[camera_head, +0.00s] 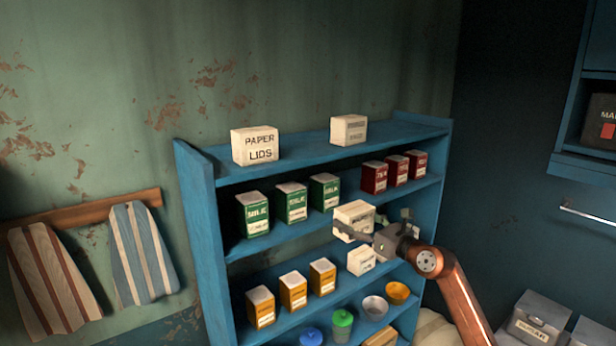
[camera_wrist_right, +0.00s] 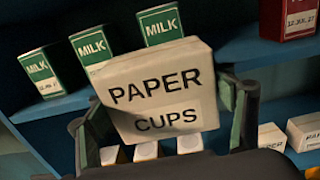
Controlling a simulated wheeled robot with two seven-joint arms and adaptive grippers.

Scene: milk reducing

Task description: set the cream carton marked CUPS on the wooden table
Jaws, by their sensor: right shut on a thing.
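The cream carton marked PAPER CUPS (camera_wrist_right: 160,92) is held between the two fingers of my right gripper (camera_wrist_right: 168,118), its lettered face towards the wrist camera. In the head view the carton (camera_head: 353,214) is in front of the blue shelf unit, at about the height of the middle shelf, with my right gripper (camera_head: 372,229) shut on it. The carton is slightly tilted in the wrist view. My left gripper is not in view. No wooden table shows in either view.
The blue shelf unit (camera_head: 197,210) holds green milk cartons (camera_head: 291,202), red boxes (camera_head: 397,170), orange cartons (camera_head: 292,290), bowls and a white box (camera_head: 361,260) near the gripper. A PAPER LIDS box (camera_head: 254,146) stands on top. Grey bins (camera_head: 540,318) are at lower right.

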